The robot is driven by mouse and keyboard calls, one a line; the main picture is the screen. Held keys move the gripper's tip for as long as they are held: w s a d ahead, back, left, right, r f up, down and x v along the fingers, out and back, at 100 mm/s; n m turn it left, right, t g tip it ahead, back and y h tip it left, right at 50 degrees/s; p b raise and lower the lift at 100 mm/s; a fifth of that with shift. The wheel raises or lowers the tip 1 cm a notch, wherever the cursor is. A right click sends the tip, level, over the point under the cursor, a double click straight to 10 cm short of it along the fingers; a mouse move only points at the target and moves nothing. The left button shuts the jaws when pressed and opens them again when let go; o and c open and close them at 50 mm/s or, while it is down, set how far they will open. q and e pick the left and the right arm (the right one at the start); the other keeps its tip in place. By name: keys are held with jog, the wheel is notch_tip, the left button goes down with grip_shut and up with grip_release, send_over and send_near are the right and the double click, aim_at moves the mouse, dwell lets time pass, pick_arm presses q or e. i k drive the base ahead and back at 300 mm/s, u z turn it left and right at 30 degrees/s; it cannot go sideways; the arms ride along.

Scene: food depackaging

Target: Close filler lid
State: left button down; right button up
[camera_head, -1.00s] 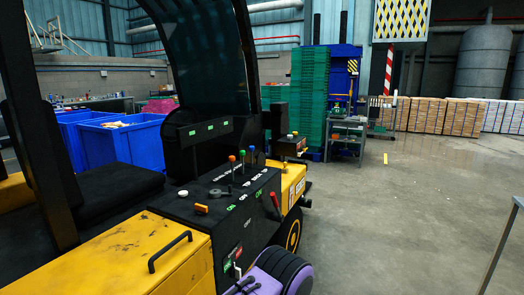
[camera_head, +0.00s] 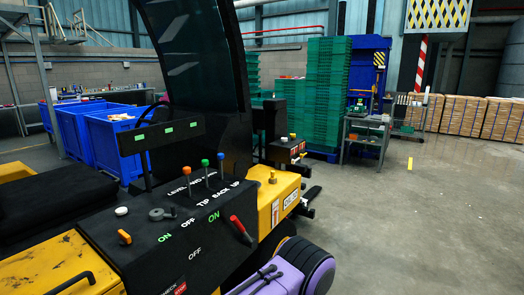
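The yellow and black forklift-like machine (camera_head: 264,205) fills the left and middle of the head view. Its black control panel (camera_head: 150,245) carries orange, green and blue levers, a red-handled lever (camera_head: 238,226) and switches marked ON and OFF. A yellow cover (camera_head: 40,262) with a black bar handle (camera_head: 70,284) is at the lower left, cut off by the frame edge. I cannot tell which part is the filler lid, or whether it is open. Neither of my grippers can be made out. A purple and black part at the bottom middle appears to be mine.
Blue bins (camera_head: 112,142) stand behind the machine at left. Tall green crate stacks (camera_head: 324,95) and a grey trolley (camera_head: 366,140) are beyond it. Cardboard boxes (camera_head: 460,117) line the back right. The concrete floor at right (camera_head: 430,215) is open.

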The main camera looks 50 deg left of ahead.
aim_at(241, 169)
jog(key=i, duration=1.45)
jog(key=u, duration=1.75)
